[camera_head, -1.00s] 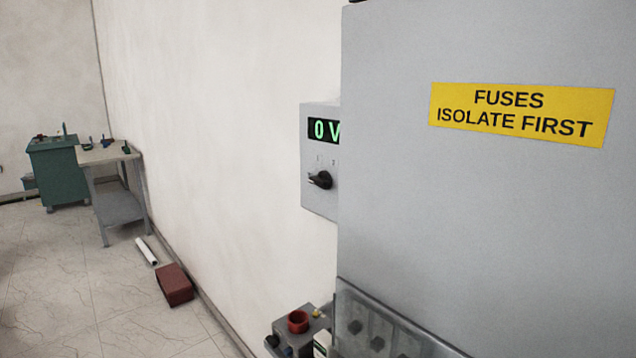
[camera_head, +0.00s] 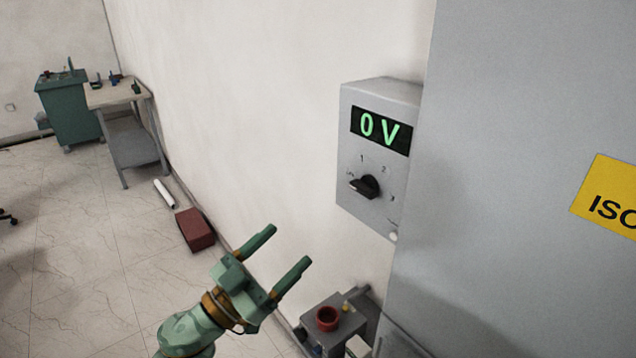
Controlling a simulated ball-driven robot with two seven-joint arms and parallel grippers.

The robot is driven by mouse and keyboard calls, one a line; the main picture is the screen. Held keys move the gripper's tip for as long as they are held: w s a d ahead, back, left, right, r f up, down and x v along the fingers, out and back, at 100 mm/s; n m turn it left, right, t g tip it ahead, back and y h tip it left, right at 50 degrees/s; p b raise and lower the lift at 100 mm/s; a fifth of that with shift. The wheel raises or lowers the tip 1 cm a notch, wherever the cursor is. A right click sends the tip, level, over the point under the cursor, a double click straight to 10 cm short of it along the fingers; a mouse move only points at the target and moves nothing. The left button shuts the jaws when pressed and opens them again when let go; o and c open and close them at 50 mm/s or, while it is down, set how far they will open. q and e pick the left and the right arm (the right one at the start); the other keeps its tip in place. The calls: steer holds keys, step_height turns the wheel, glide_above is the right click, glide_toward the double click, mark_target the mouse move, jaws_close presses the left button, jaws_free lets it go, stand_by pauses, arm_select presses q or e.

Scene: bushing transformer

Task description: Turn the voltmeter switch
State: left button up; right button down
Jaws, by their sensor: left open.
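The voltmeter (camera_head: 378,150) is a grey box on the wall at the right of centre. Its green display (camera_head: 381,130) reads 0 V. The black rotary switch (camera_head: 365,186) sits below the display, its handle pointing left, with small marks such as 1 and 2 around it. My left gripper (camera_head: 290,247) is green, open and empty. It is below and to the left of the switch in the picture, apart from it. My right gripper is not in view.
A large grey cabinet (camera_head: 510,150) with a yellow sign (camera_head: 612,197) stands right of the voltmeter. A workbench (camera_head: 120,95), green cabinet (camera_head: 68,110) and dark red box (camera_head: 195,230) lie further back.

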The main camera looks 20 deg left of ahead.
arm_select(q)
steer(key=h+p, duration=0.1)
steer(key=p, duration=0.1)
glide_toward(359, 190)
steer(key=x, duration=0.3)
steer(key=shift+n+g, duration=0.3)
steer(key=shift+n, duration=0.1)
steer(key=x, duration=0.5)
steer(key=shift+w+d+r, duration=0.15)
steer(key=shift+w+r, duration=0.1)
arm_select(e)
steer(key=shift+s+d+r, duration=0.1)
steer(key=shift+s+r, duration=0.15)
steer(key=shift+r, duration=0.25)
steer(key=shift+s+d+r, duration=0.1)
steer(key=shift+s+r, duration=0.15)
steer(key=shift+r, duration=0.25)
arm_select(q)
steer(key=c, duration=1)
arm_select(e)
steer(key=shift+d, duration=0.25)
